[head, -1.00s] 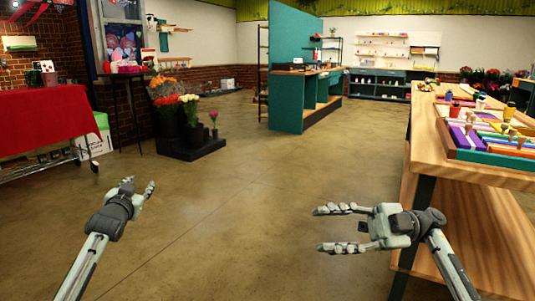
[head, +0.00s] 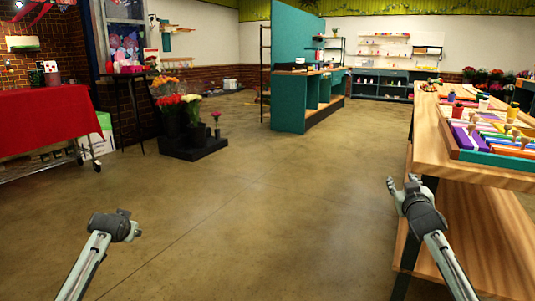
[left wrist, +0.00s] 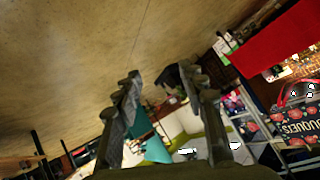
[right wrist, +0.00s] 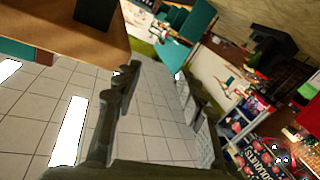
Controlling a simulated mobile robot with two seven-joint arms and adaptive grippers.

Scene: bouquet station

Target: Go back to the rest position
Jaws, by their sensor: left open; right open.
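My left gripper (head: 130,226) is low at the left of the head view, over bare floor. In the left wrist view its two fingers (left wrist: 160,88) stand apart with nothing between them. My right gripper (head: 395,190) is at the right of the head view, beside the near edge of the wooden table. In the right wrist view its fingers (right wrist: 160,85) are also apart and empty. Both grippers are clear of any object that I can see.
The wooden table (head: 432,150) at right holds a tray of coloured items (head: 505,158). A red-covered cart (head: 45,115) stands at left, near flower buckets on a dark stand (head: 195,150). A teal counter (head: 290,103) stands further back. The floor (head: 250,220) between is free.

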